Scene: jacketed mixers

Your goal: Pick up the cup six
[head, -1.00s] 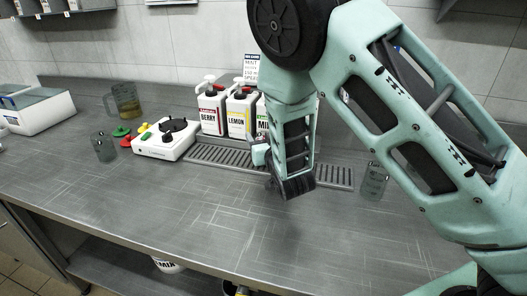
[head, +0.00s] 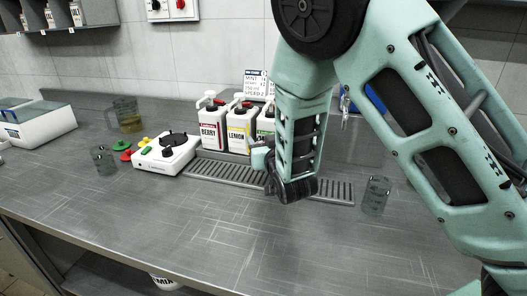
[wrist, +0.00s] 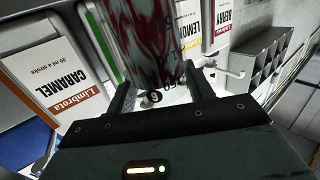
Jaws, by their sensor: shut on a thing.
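A clear cup with red streaks inside (wrist: 150,40) stands between my gripper's two fingers in the wrist view. My gripper (wrist: 163,92) is shut on it. Dark markings show on the cup's wall, but I cannot read a clear six. In the head view my gripper (head: 296,190) is low over the drip grate (head: 225,173), in front of the syrup bottles. It hides the held cup there. Whether the cup touches the grate I cannot tell.
Berry (head: 212,130) and lemon (head: 239,130) bottles stand behind the grate. Another glass (head: 376,195) stands to the right, one (head: 104,160) to the left. A white mixer base (head: 166,155) and a jug (head: 126,115) are left. The front counter is clear.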

